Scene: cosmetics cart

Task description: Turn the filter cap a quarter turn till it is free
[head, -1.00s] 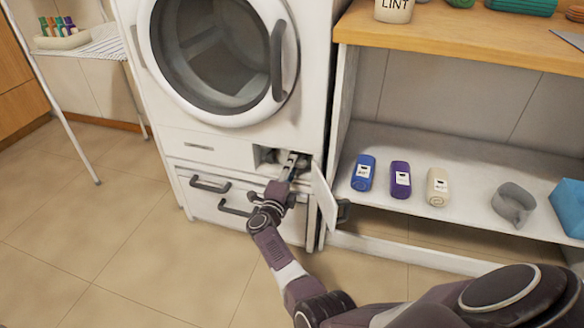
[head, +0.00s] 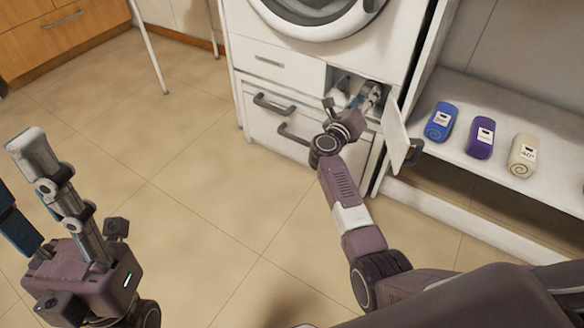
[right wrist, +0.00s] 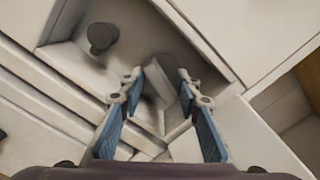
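My right gripper (head: 369,97) reaches into the small open compartment at the bottom right of the white machine's front. In the right wrist view its two blue-padded fingers (right wrist: 163,72) stand apart, one on each side of a pale grey raised piece (right wrist: 156,88). This piece looks like the grip of the filter cap; the gripper hides much of it in the head view. I cannot tell whether the pads touch it. A dark grey round knob (right wrist: 102,37) sits deeper in the compartment, up and left of the fingers. My left gripper (head: 22,190) is raised at the left edge, its fingers apart and empty.
The compartment's flap (head: 395,132) stands open right of my right gripper. A drawer (head: 262,110) with grey handles lies below. The floor in front is clear.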

